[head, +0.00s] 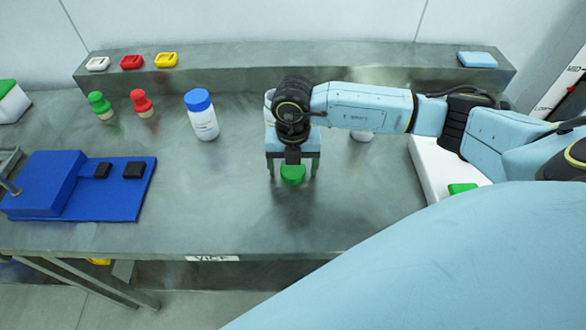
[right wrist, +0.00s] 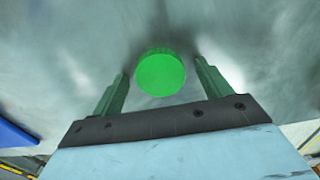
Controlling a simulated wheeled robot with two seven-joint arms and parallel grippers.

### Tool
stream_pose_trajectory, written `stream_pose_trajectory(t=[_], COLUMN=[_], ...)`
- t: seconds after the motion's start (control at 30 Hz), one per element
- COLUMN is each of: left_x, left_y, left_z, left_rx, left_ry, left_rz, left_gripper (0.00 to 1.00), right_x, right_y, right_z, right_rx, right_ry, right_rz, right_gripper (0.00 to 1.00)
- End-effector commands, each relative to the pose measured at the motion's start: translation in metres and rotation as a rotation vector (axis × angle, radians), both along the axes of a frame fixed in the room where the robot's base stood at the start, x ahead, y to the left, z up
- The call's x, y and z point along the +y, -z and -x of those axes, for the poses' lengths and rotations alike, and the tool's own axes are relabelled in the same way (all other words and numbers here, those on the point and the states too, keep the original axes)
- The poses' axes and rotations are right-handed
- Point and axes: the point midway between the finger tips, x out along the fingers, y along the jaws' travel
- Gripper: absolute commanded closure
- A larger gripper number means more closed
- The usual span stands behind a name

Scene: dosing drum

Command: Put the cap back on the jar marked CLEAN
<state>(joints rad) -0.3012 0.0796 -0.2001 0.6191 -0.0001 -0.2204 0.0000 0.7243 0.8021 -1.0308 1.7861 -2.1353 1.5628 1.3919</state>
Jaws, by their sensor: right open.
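A green cap (head: 292,175) lies on the grey bench. In the right wrist view the green cap (right wrist: 160,74) is between the fingers, with gaps on both sides. My right gripper (head: 293,170) points down over it, open and empty. The right gripper also fills the lower right wrist view (right wrist: 160,70). A white jar (head: 269,98) stands behind my right wrist, mostly hidden. Another white item (head: 362,136) shows only partly below my arm. A white jar with a blue cap (head: 202,118) stands to the left. I cannot read CLEAN on any jar. My left gripper is not in view.
A green stamp-like piece (head: 98,104) and a red one (head: 142,102) stand left. A blue fixture (head: 75,187) is at far left. A raised shelf (head: 230,65) runs along the back. A white tray (head: 430,170) is at right. The front middle of the bench is clear.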

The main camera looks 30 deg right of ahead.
Motion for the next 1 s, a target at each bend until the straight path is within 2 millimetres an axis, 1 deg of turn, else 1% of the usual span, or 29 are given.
stream_pose_trajectory(t=[0.2,0.23,0.57,0.87,0.97,1.0], left_x=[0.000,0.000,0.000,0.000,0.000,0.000], left_y=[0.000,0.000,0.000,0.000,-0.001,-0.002], left_z=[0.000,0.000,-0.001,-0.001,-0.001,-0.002], left_rx=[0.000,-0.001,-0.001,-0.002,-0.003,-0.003], left_ry=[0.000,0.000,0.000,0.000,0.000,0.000], left_rz=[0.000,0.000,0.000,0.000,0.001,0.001], left_gripper=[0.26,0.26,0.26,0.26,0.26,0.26], right_x=[0.000,0.000,0.000,0.000,0.000,0.000], right_y=[0.000,0.000,-0.001,-0.003,-0.014,-0.020], right_z=[0.000,0.000,0.000,0.000,-0.001,-0.001], right_rx=[0.000,0.000,0.000,0.000,-0.001,-0.003], right_ry=[0.000,0.000,0.000,0.000,0.000,-0.001], right_rz=[0.000,0.000,0.000,0.000,0.000,-0.001], right_gripper=[0.22,0.25,0.68,0.69,0.69,0.69])
